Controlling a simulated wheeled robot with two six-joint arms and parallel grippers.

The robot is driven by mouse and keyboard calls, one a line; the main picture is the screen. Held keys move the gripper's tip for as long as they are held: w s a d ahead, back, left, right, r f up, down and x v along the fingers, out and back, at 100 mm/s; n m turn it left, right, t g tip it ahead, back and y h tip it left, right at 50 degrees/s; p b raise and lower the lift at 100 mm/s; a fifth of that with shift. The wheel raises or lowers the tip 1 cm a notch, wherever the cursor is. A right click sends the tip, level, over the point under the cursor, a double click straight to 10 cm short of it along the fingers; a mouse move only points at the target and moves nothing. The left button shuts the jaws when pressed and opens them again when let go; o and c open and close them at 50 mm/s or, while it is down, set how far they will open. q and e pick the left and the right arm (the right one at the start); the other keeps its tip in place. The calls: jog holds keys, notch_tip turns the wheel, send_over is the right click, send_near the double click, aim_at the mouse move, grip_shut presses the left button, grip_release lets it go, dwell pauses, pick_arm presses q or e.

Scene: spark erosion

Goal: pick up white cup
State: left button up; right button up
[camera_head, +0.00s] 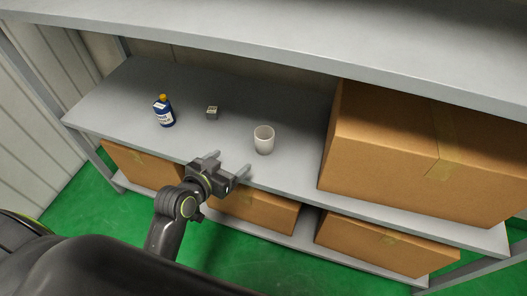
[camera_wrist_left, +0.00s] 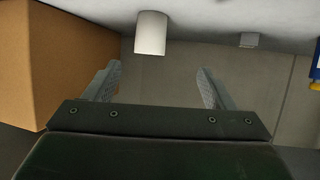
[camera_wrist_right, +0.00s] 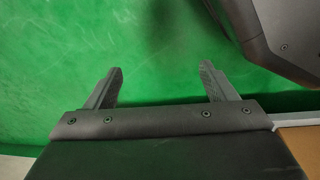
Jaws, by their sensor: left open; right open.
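The white cup (camera_head: 263,140) stands upright on the middle shelf, left of the large cardboard box. In the left wrist view, whose picture is upside down, the cup (camera_wrist_left: 151,33) shows beyond the fingers, a little left of the middle between them. My left gripper (camera_head: 229,163) is open and empty at the shelf's front edge, in front of the cup and apart from it. Its spread fingers also show in the left wrist view (camera_wrist_left: 158,85). My right gripper (camera_wrist_right: 160,85) is open and empty over the green floor, seen only in the right wrist view.
A blue bottle with an orange cap (camera_head: 164,111) and a small grey block (camera_head: 212,112) stand left of the cup on the shelf (camera_head: 110,100). A large cardboard box (camera_head: 420,155) fills the shelf's right part. An upper shelf (camera_head: 300,35) hangs above. More boxes (camera_head: 385,245) sit below.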

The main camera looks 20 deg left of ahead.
pick_arm(q)
notch_tip(320, 180, up, 2)
jog(key=b, duration=0.2)
send_near(269, 130)
jog(key=shift+w+a+f+t, duration=0.1)
jog(key=shift+w+f+t, duration=0.05)
jog(key=shift+w+f, duration=0.2)
jog(key=shift+w+a+f+t, duration=0.15)
jog(key=shift+w+f, duration=0.1)
jog(key=shift+w, duration=0.15)
jog(key=shift+d+b+x, duration=0.15)
jog(key=shift+b+x, duration=0.15)
jog(key=shift+x, duration=1.15)
jog(key=shift+d+b+x, duration=0.15)
jog(key=shift+b+x, duration=0.1)
jog(key=shift+x, duration=1.15)
jog(key=shift+s, duration=0.1)
pick_arm(e)
jog(key=w+a+r, duration=0.1)
jog(key=w+r, duration=0.2)
jog(key=r, duration=0.1)
jog(key=shift+w+a+r, duration=0.25)
jog(key=shift+w+a, duration=0.05)
jog(key=shift+w, duration=0.05)
pick_arm(q)
jog(key=c, duration=1.1)
jog(key=shift+o, duration=0.2)
